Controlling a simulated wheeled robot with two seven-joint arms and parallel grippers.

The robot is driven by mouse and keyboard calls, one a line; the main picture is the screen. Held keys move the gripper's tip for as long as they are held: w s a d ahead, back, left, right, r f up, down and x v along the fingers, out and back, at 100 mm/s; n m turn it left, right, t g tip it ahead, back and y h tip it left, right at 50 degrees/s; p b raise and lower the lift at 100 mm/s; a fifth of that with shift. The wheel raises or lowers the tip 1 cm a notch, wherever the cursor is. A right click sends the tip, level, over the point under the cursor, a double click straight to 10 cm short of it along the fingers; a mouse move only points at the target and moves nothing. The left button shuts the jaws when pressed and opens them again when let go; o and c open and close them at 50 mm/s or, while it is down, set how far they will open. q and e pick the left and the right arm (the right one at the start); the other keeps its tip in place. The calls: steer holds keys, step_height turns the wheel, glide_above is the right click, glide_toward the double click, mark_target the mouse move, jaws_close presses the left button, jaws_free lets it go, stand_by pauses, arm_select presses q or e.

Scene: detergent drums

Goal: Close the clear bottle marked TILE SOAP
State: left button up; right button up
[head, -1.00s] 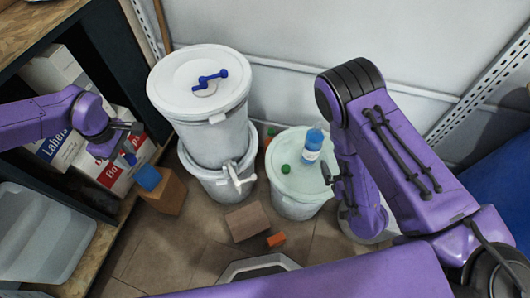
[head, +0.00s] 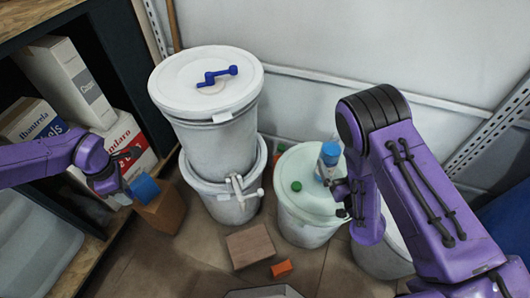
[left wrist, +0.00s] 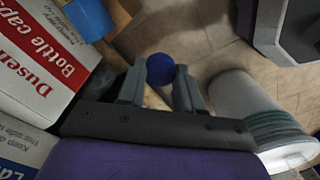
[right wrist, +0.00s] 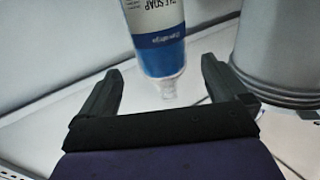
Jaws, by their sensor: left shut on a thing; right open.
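The clear TILE SOAP bottle (head: 321,171) stands on the pale green lid of a drum, with a blue band near its top. In the right wrist view the bottle (right wrist: 158,30) shows its label and a clear neck with no cap on it. My right gripper (head: 343,198) is open, close beside the bottle; in its wrist view the bottle is between and beyond the fingers, apart from them. My left gripper (left wrist: 160,85) is shut on a round blue cap (left wrist: 160,69), at the left by the shelf. In the head view that cap is not clearly visible.
A green cap (head: 296,186) lies on the drum lid (head: 310,207). A tall white drum with a blue crank (head: 220,75) stands on another at centre. A blue block (head: 145,188) sits on a wooden box (head: 163,210) by my left gripper. Wooden (head: 250,246) and orange (head: 281,268) blocks lie on the floor.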

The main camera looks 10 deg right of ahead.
mark_target(329, 146)
steer(key=shift+w+a, duration=0.1)
steer(key=shift+w, duration=1.05)
steer(key=w, duration=0.5)
steer(key=shift+w+a+r, duration=0.1)
steer(key=shift+a+r, duration=0.05)
steer(key=shift+a, duration=0.15)
